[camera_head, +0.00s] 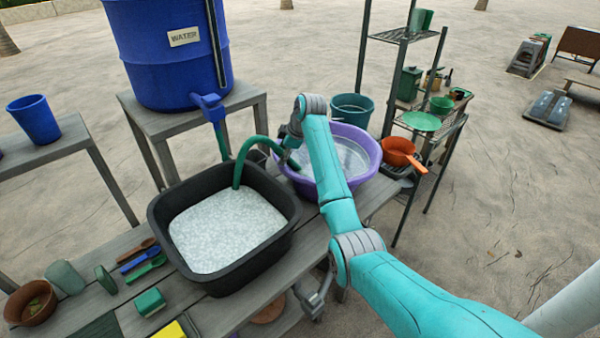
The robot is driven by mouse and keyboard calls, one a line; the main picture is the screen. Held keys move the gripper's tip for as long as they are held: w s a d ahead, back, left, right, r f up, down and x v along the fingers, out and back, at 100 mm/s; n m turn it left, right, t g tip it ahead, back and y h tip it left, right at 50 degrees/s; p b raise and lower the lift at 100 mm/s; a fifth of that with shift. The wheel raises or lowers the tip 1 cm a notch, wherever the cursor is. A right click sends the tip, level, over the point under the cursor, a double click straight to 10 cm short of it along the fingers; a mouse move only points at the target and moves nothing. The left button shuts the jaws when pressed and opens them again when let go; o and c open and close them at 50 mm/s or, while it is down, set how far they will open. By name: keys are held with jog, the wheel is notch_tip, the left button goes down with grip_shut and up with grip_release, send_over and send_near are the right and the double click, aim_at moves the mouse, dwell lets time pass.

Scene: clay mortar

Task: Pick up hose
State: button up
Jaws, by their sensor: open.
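The green hose (246,151) rises out of the black tub (160,213) of whitish, foamy-looking contents. It arches over the tub's back right rim toward the purple basin (372,160). My gripper (287,155) is small and dark below my wrist, close to the hose's right part at the basin's left rim. My gripper is open, and it is partly hidden by my arm. I cannot tell whether its fingers touch the hose or lie around it. The hose's far end is hard to make out there.
A blue water barrel (165,60) with a tap (210,105) stands on a stand behind the tub. Small tools (140,258), a green block (150,302) and a brown bowl (31,303) lie front left. A shelf (405,35) and an orange pan (398,150) are to the right.

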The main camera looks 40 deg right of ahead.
jog(key=shift+w+f, duration=0.15)
jog(key=shift+f, duration=0.15)
jog(key=shift+c, duration=0.2)
grip_shut()
notch_tip(320, 180, up, 10)
jog(key=shift+f, duration=0.2)
jog(key=w+a+r, duration=0.1)
jog(key=a+r, duration=0.4)
jog(key=r, duration=0.4)
jog(key=shift+a, duration=0.2)
jog(key=shift+w+f, duration=0.1)
